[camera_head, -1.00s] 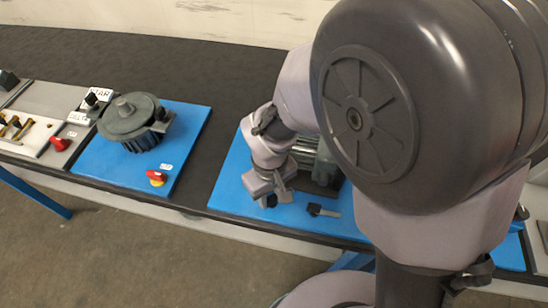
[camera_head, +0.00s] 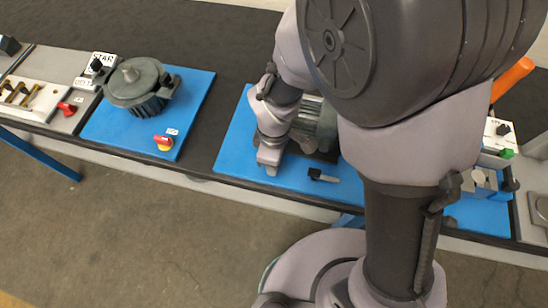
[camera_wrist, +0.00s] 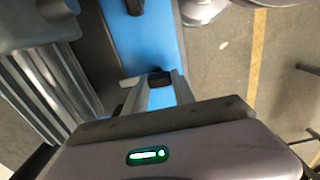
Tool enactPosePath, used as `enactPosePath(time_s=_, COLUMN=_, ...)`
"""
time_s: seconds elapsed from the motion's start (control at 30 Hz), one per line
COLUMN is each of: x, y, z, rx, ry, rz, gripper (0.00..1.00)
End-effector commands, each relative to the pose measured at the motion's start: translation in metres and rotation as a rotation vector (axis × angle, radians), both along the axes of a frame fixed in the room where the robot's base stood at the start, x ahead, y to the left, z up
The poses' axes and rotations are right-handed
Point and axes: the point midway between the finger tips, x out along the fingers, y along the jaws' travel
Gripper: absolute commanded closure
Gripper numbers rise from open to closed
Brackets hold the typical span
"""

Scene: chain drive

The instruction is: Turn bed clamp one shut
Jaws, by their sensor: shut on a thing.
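My gripper (camera_head: 269,165) is over the front left part of the blue plate in the head view. In the wrist view its two fingers (camera_wrist: 160,85) are shut on a small black clamp knob (camera_wrist: 160,77), which sits between the fingertips. The gripper hides this clamp in the head view, so its angle cannot be told there. A second clamp (camera_head: 316,174), with a black knob and a pale bar, lies on the plate to the right of the gripper. A black piece (camera_wrist: 134,6) on the plate at the top of the wrist view may be that clamp.
The grey finned motor (camera_head: 322,128) stands just behind my gripper and fills the left of the wrist view (camera_wrist: 48,85). Another blue plate (camera_head: 200,100) on the left bears a round grey motor (camera_head: 138,85) and a red-yellow switch (camera_head: 163,143).

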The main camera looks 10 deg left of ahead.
Motion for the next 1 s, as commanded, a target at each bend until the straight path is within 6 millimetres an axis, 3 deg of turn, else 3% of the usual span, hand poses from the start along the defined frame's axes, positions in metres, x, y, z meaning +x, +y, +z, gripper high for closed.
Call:
enactPosePath(time_s=0.6, x=0.0003, y=0.0001, z=0.0003, rx=0.001, ry=-0.001, rz=0.038, gripper=1.00)
enactPosePath(time_s=0.63, x=0.0003, y=0.0001, z=0.0003, rx=0.001, ry=-0.001, rz=0.038, gripper=0.65)
enactPosePath(time_s=0.7, x=0.0003, y=0.0001, z=0.0003, rx=0.001, ry=-0.001, rz=0.038, gripper=0.52)
enactPosePath(time_s=0.73, x=0.0003, y=0.0001, z=0.0002, rx=0.001, ry=-0.001, rz=0.037, gripper=0.47)
enactPosePath(time_s=1.0, x=0.0001, y=-0.0001, z=0.0003, rx=0.000, ry=0.000, rz=0.036, gripper=0.47)
